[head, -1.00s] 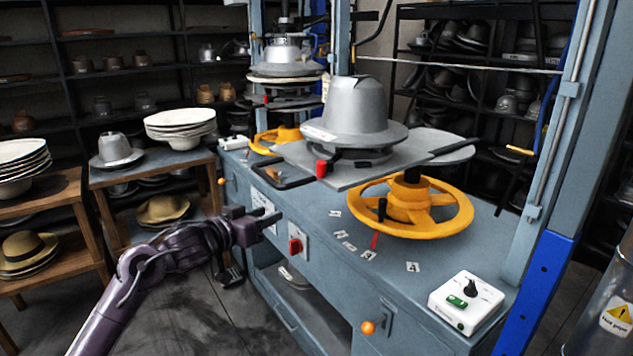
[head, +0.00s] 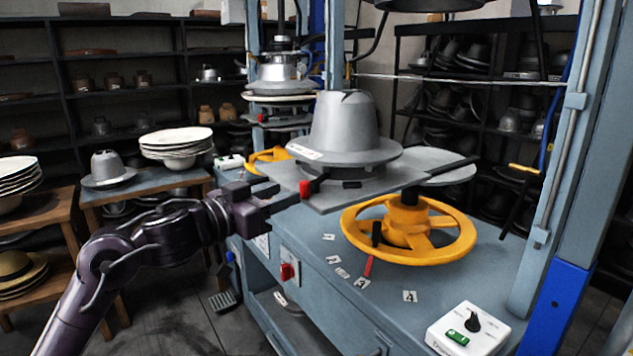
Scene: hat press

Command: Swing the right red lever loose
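A red lever knob (head: 305,189) stands at the near left edge of the grey press plate (head: 340,200), which carries a grey metal hat form (head: 345,130). A small red part (head: 262,118) shows on the rear press. My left gripper (head: 276,199) is beside the plate's near left corner, close to the red knob and over the black handle there. It hides most of that handle. Whether its fingers grip anything cannot be told. My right gripper is out of view.
A white control box (head: 468,328) sits at the bench's near right. A red switch (head: 288,271) is on the bench front. A blue-grey upright (head: 560,180) stands at right.

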